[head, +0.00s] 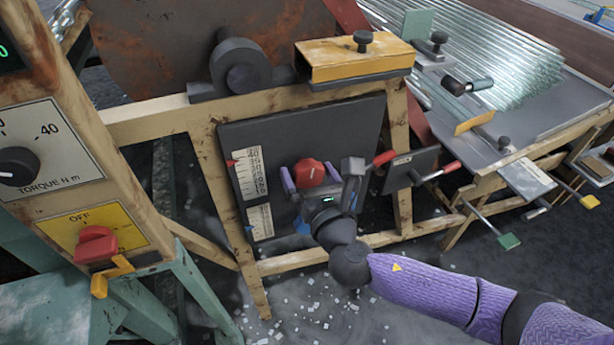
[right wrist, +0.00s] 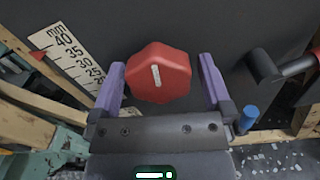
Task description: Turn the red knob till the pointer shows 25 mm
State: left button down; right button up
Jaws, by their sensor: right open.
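The red knob (head: 309,172) sits on a dark upright panel (head: 350,125). In the right wrist view the knob (right wrist: 175,72) is six-lobed with a small pale mark on its face. My right gripper (head: 311,176) is open, with one purple finger on each side of the knob. In the right wrist view small gaps show between the fingers (right wrist: 160,80) and the knob. A white mm scale (head: 250,175) stands left of the knob. Its red pointer (right wrist: 38,55) is at the scale's left edge near the upper end, around 35 to 40; the exact reading is unclear. My left gripper is out of view.
A black lever with a red grip (head: 385,158) is close right of my right gripper. A blue part (right wrist: 248,118) is below it. A yellow switch box (head: 70,235) with a red switch stands at left. Glass tubes (head: 500,60) lie at the upper right.

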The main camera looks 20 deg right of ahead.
jog(key=shift+w, duration=0.15)
jog(key=c, duration=1.1)
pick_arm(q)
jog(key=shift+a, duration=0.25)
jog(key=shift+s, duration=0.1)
